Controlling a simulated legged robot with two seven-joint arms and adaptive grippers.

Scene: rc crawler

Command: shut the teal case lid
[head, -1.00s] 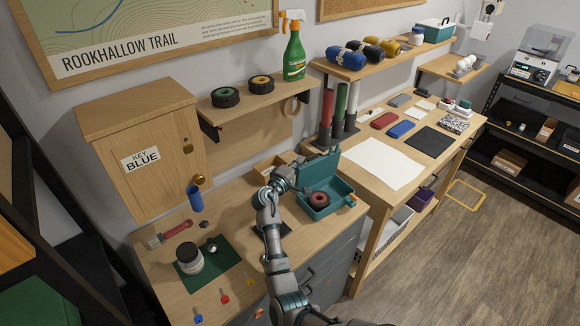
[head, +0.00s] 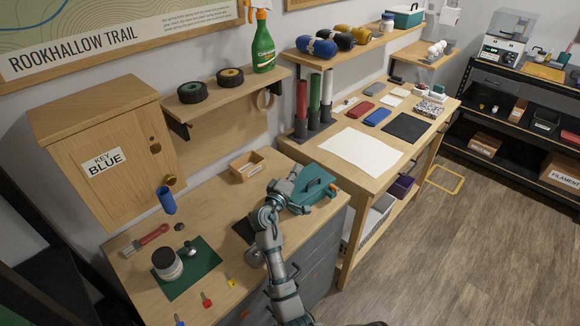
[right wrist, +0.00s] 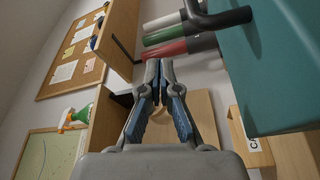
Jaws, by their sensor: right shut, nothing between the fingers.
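The teal case (head: 304,207) sits at the right end of the wooden workbench. Its teal lid (head: 313,181) lies down over the case and hides the inside; I cannot tell if a thin gap remains. My right gripper (head: 286,186) is at the left side of the lid in the head view; contact is unclear. In the right wrist view the right gripper (right wrist: 157,78) is shut and empty. Teal case surface (right wrist: 285,65) with a dark handle (right wrist: 217,16) fills the upper right of that view, apart from the fingertips. My left gripper is not in view.
A small wooden box (head: 247,167) stands behind my right arm. Red, green and white tubes (head: 314,103) stand upright behind the case. A white sheet (head: 360,152) lies on the right bench.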

